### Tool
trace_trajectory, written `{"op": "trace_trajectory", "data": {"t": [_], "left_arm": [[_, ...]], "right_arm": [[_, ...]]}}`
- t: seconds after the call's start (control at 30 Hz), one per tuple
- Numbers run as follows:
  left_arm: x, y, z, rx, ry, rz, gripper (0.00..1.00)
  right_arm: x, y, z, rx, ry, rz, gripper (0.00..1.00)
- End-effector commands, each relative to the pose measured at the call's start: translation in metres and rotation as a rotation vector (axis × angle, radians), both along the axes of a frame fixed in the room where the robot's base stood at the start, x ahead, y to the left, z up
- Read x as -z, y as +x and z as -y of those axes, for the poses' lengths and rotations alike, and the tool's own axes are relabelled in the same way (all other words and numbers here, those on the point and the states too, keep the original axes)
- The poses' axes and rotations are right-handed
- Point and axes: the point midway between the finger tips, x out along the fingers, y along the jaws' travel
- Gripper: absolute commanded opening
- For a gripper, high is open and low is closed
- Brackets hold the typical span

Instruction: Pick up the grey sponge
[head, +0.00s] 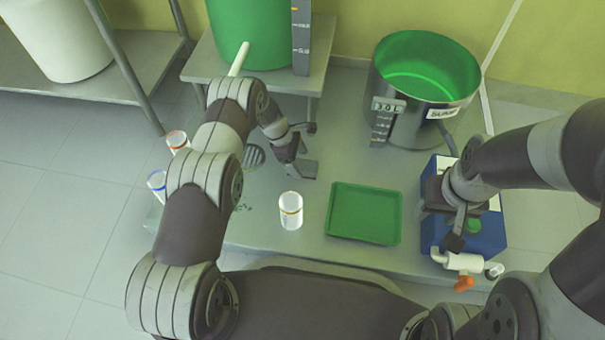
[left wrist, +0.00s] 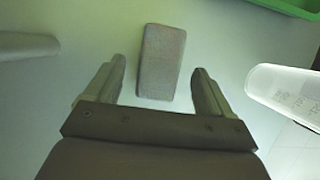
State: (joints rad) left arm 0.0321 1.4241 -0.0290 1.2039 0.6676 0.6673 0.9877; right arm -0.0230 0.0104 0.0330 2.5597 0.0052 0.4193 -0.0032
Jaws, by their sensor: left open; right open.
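The grey sponge (left wrist: 161,62) lies on the table in the left wrist view, a small upright rectangle in the picture. My left gripper (left wrist: 160,78) is open, with the sponge ahead of and between its two fingers. They look apart from it; how high they are above it I cannot tell.
A steel pot (head: 424,95) stands behind. The blue box (head: 490,235) has a white valve in front.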

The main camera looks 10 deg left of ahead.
Motion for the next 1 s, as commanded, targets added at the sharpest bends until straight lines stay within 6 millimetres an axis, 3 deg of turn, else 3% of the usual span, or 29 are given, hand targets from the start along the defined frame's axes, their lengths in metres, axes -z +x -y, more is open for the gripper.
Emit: {"op": "trace_trajectory", "data": {"t": [0.03,0.07,0.3,0.47,0.77,1.0], "left_arm": [[0.019,0.0,0.004,0.002,0.0,0.0,0.83],[0.022,0.0,0.006,0.002,0.0,0.001,0.83],[0.019,0.0,0.008,0.001,0.0,0.001,0.8],[0.019,0.0,0.008,0.002,0.001,0.001,0.28],[0.017,0.0,0.008,0.002,0.001,0.001,0.27],[-0.017,0.0,0.007,0.002,0.001,0.002,0.27]], "right_arm": [[0.017,0.0,0.0,0.0,0.0,-0.001,0.49],[0.019,0.0,0.0,0.0,0.0,-0.001,0.49],[0.015,0.0,0.0,0.0,0.0,-0.001,0.49],[0.015,0.0,0.0,0.0,0.0,-0.001,0.49],[0.014,0.0,0.0,0.0,0.0,-0.001,0.49],[-0.015,0.0,0.0,0.0,0.0,-0.001,0.49]]}}
